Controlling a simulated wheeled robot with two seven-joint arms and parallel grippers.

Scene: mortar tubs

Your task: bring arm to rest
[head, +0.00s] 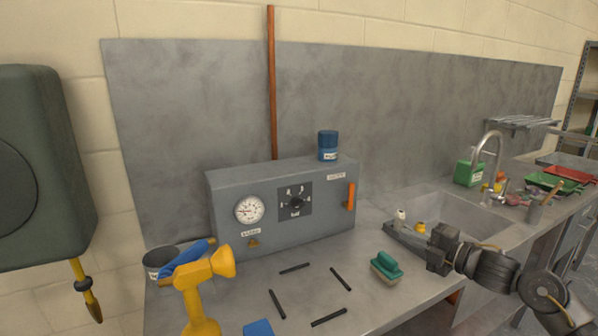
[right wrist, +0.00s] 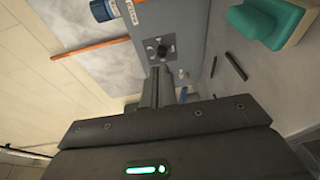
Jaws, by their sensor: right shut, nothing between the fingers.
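My right arm (head: 490,265) comes in from the right in the head view, low over the steel counter. My right gripper (head: 392,230) points left in front of the sink, its fingers shut with nothing between them. In the right wrist view the fingers (right wrist: 160,86) are together and point toward the grey control box (right wrist: 170,45). A green-handled brush (head: 386,267) lies on the counter just left of and below the gripper, apart from it. It also shows at the upper right of the right wrist view (right wrist: 275,20). My left gripper is not in view.
The grey box (head: 320,232) with gauge and dial stands at the back, a blue jar (head: 328,146) on top. Several dark sticks (head: 277,303) lie before it. A yellow tool (head: 200,290) stands at left. The sink (head: 455,217) and faucet (head: 489,150) are at right.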

